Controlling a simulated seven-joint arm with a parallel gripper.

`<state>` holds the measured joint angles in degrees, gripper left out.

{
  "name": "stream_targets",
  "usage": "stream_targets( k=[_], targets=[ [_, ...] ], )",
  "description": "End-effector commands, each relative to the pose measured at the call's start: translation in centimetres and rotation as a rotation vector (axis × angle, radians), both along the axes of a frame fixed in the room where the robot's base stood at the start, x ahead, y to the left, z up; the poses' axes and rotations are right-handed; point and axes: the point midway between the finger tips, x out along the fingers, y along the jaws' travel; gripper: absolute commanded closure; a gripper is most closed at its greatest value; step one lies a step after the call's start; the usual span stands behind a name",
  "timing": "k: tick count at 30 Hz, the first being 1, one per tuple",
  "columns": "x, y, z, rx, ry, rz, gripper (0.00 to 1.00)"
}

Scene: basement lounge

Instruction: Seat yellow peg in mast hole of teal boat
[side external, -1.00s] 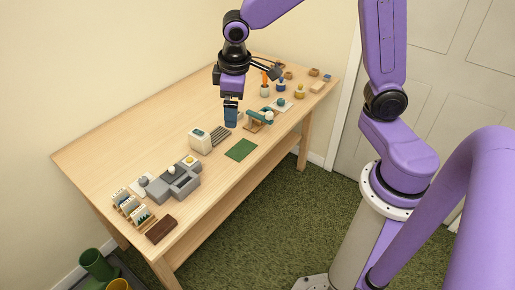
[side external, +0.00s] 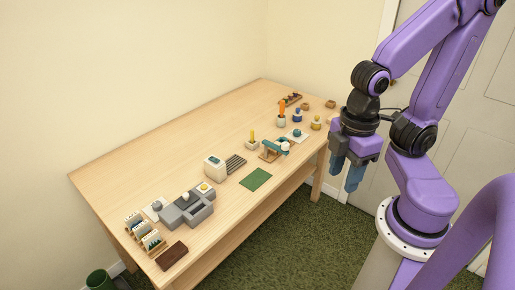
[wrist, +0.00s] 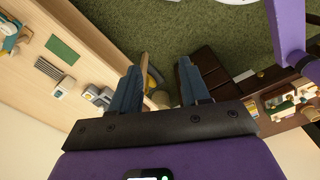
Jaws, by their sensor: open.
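The teal boat (side external: 275,146) rests on a small wooden stand near the front edge of the table, toward its right end. The yellow peg (side external: 252,135) stands upright in a small pale block, left of the boat and apart from it. The boat's mast hole is too small to make out. My gripper (side external: 346,175) has blue fingers, is open and empty, and hangs off the table's right end, well away from peg and boat. In the wrist view the open fingers (wrist: 162,70) point past the table; part of the teal boat (wrist: 9,42) shows at the left edge.
An orange peg (side external: 282,108) stands in a holder behind the boat, with small blue and yellow pieces nearby. A green mat (side external: 256,180), a cream box (side external: 214,167) and a grey block fixture (side external: 187,208) lie leftward. The back left of the table is clear.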

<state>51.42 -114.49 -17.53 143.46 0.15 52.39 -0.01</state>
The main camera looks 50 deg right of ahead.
Motion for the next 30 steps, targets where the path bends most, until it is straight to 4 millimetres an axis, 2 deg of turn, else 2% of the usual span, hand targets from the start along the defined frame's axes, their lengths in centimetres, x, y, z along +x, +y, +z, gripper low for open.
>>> stream_targets(
  k=[6, 8, 11, 16, 21, 26, 30],
  targets=[
    [0.4, 0.2, 0.1, 0.001, -0.003, -0.015, 0.54],
    [1.1, 0.5, 0.1, 0.001, -0.008, -0.043, 0.54],
    [3.3, 1.4, 0.3, 0.001, -0.023, -0.133, 0.54],
    [9.4, 2.8, 0.5, 0.004, -0.065, -0.361, 0.54],
    [15.9, 3.2, 0.4, 0.009, -0.110, -0.595, 0.54],
    [22.0, 2.5, -0.1, 0.012, -0.151, -0.812, 0.54],
    [27.2, 0.8, -0.8, 0.015, -0.189, -1.001, 0.54]
  ],
)
